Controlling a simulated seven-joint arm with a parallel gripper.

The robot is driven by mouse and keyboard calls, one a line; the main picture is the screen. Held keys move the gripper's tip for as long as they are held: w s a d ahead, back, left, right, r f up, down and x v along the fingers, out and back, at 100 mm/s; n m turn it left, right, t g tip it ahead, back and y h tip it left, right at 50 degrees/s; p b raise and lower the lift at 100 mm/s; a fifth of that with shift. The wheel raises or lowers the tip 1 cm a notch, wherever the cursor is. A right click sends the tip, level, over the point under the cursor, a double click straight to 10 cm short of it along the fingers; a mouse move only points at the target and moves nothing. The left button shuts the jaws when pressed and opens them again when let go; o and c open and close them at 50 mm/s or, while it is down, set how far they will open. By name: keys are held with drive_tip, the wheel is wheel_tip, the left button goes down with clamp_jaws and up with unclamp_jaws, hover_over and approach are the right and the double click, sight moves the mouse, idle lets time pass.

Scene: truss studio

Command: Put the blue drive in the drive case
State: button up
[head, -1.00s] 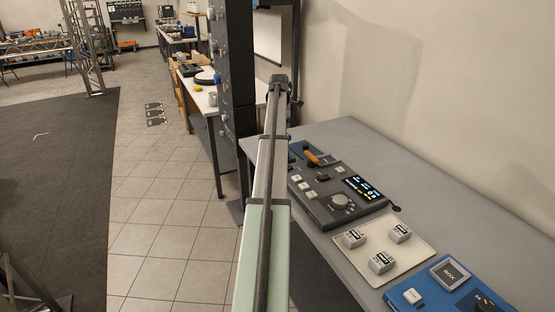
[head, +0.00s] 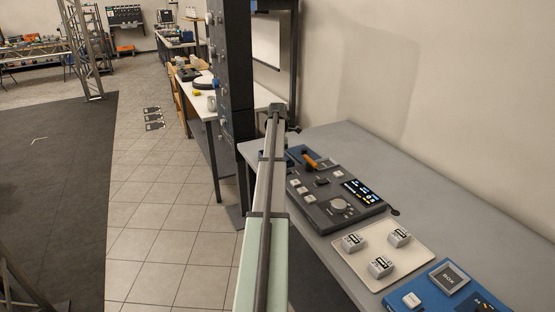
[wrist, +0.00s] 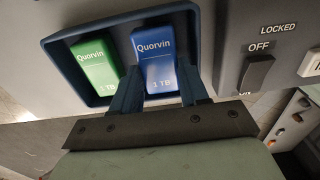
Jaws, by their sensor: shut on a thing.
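The blue drive (wrist: 156,52), labelled "Quorvin 1 TB", is in the wrist view. It is in a dark blue, rimmed tray (wrist: 57,62), beside a green drive (wrist: 95,64) of the same make on its left. My gripper (wrist: 158,72) is shut on the blue drive, with one dark blue finger on each side of its lower part. The frames do not show clearly whether the drive is lifted off the tray floor. In the head view my arm hides the gripper and the drives. I cannot make out a separate drive case.
A dark panel with an OFF/ON switch (wrist: 257,72) is right of the tray.

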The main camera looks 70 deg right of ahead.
drive_tip(key=shift+f, duration=0.3)
drive_tip(key=shift+f, duration=0.1)
drive_tip(key=o, duration=0.9)
wheel_tip(320, 180, up, 12)
drive_tip(key=shift+r, duration=0.15)
